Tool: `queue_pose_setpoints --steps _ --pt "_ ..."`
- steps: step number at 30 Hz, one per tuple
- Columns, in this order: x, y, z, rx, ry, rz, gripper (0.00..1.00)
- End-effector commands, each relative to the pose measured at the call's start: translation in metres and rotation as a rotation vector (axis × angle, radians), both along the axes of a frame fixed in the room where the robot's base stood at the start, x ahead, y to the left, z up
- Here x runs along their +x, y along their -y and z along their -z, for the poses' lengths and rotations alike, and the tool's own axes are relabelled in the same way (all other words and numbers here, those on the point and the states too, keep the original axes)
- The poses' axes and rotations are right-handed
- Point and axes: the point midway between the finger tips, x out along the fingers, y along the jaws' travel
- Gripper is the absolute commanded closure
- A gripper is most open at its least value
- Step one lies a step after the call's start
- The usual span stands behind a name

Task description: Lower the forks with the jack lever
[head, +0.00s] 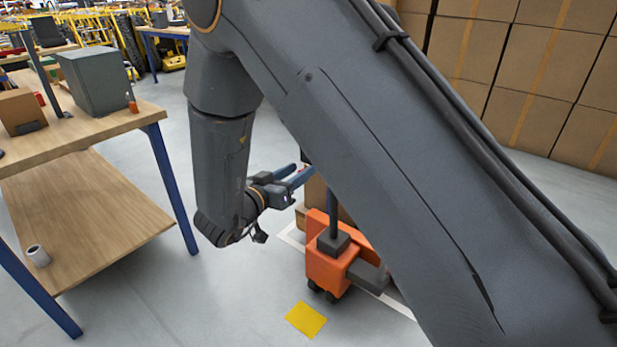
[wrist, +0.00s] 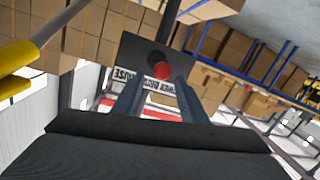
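The orange pallet jack (head: 328,265) stands on the floor in the head view, with a dark upright post (head: 333,215). My arm hides much of it. In the wrist view a red round knob (wrist: 161,71), which looks like the jack lever's end, shows in front of a dark plate (wrist: 133,57). A white label (wrist: 125,77) with lettering is beside it, seen turned over. My gripper (head: 301,172) is beside the post's upper part. In the wrist view its two fingers (wrist: 159,85) are apart, with the knob between or just beyond the tips. I cannot tell whether they touch it.
A wooden workbench (head: 95,130) with blue legs stands at the left, holding a grey box (head: 95,77). A yellow floor marker (head: 306,319) lies before the jack. Stacked cartons (head: 540,80) fill the back right. Floor between bench and jack is clear.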

Motion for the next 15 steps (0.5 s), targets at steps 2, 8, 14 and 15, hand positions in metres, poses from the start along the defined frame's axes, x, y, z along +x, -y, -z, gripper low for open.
queue_pose_setpoints --steps 2,8,14,15 --pt "-0.010 -0.008 0.013 -0.045 0.020 0.032 0.61" --pt "-0.024 -0.016 0.017 -0.095 0.044 0.070 0.61" --pt "-0.008 -0.004 0.016 -0.097 0.045 0.070 0.61" --pt "-0.002 0.000 0.016 -0.096 0.046 0.070 0.61"
